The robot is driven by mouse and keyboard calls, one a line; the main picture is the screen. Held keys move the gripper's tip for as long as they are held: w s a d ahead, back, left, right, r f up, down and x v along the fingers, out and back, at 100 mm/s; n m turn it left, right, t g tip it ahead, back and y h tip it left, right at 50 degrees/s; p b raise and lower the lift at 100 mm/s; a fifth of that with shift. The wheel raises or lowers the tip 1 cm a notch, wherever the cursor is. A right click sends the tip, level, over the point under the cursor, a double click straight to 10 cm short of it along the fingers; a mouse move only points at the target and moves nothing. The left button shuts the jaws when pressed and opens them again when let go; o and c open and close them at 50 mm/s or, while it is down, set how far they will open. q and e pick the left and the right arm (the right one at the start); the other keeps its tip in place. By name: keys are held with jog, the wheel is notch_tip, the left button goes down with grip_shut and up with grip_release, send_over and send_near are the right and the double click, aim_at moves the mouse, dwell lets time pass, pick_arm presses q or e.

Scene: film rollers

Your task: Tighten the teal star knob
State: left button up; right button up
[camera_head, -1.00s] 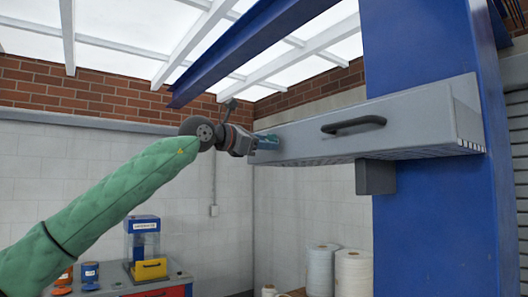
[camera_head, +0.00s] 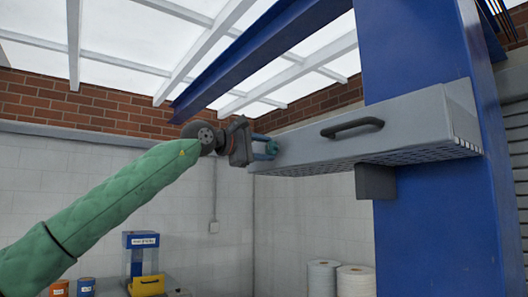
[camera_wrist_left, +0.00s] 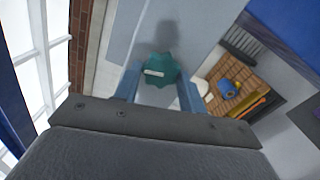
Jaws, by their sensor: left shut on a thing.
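The teal star knob (camera_head: 271,147) is on the left end of a grey box-like housing (camera_head: 310,143) with a dark handle. In the left wrist view the knob (camera_wrist_left: 165,68) has a lobed rim and a short white mark. My left gripper (camera_head: 266,149) reaches it from the left. Its two blue fingers (camera_wrist_left: 158,90) lie on either side of the knob and are shut on it. The fingers partly cover the knob in the head view. My right gripper is in neither view.
The housing is fixed to a tall blue column (camera_head: 428,220), with a dark grey block (camera_head: 376,181) under it. A blue beam (camera_head: 265,57) runs above. White rolls (camera_head: 355,281) and a blue and yellow device (camera_head: 142,262) stand below. Space left of the housing is open.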

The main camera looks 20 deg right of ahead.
pick_arm(q)
jog(key=shift+m, duration=0.9)
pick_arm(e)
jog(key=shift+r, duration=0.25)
pick_arm(q)
jog(key=o, duration=1)
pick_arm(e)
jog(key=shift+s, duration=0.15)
pick_arm(q)
jog(key=shift+a, duration=0.1)
